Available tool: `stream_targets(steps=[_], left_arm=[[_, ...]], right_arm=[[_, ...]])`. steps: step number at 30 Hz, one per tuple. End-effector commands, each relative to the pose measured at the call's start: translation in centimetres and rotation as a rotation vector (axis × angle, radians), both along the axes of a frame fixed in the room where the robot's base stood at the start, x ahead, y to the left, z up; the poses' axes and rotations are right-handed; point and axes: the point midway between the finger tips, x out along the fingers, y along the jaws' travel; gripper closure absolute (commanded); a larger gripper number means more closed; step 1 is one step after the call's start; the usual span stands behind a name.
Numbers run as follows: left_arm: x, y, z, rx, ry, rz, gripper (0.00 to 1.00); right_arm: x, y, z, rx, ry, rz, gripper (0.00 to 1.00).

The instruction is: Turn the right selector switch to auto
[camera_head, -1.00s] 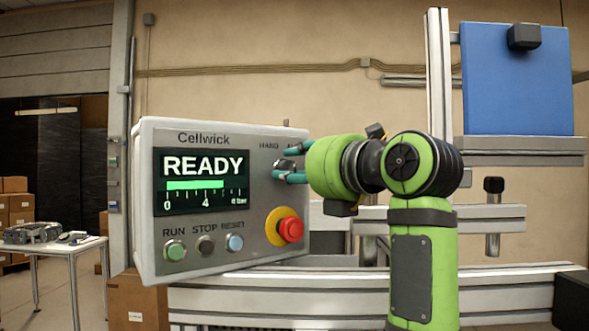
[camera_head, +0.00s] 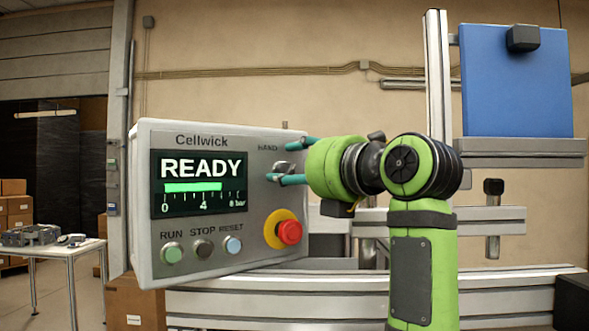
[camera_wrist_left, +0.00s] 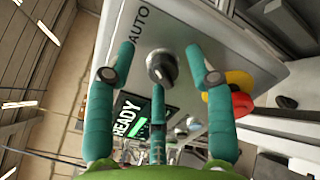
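The selector switch (camera_head: 284,168) is a small metal-and-black knob at the upper right of the grey Cellwick control box (camera_head: 215,270). My left gripper (camera_head: 296,161) has its teal fingers on either side of the knob in the head view. In the left wrist view the dark knob (camera_wrist_left: 162,67) sits between the spread fingers of my left gripper (camera_wrist_left: 160,75), with a gap on both sides. AUTO is readable beside it there; HAND is partly readable in the head view. I cannot tell which label the knob points to. My right gripper is not in view.
The red emergency stop (camera_head: 289,232) on a yellow ring lies just below the fingers. RUN, STOP and RESET buttons line the box's lower front, under the READY display (camera_head: 201,183). Aluminium rails (camera_head: 330,280) run beneath. A blue panel (camera_head: 514,85) stands at the right.

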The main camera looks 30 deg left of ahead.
Motion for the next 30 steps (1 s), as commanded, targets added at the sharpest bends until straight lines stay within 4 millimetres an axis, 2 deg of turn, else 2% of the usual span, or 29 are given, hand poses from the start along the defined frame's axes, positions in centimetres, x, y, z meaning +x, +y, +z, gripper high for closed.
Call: stream_targets(steps=[8, 11, 21, 25, 30], left_arm=[[-0.2, -0.6, -0.1, -0.001, 0.0, 0.001, 0.46], [-0.7, -2.0, -0.1, -0.001, 0.0, 0.001, 0.46], [-3.1, -8.6, -0.1, 0.001, 0.001, 0.001, 0.46], [-3.7, -10.2, 0.0, 0.0, 0.0, 0.0, 0.46], [-4.0, -11.2, -0.1, -0.001, 0.001, 0.0, 0.46]], right_arm=[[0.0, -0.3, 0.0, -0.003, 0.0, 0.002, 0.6], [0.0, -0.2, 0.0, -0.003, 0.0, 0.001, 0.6], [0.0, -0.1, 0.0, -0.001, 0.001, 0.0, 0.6], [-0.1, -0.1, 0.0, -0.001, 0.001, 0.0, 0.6], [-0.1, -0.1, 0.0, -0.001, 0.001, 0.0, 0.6]])
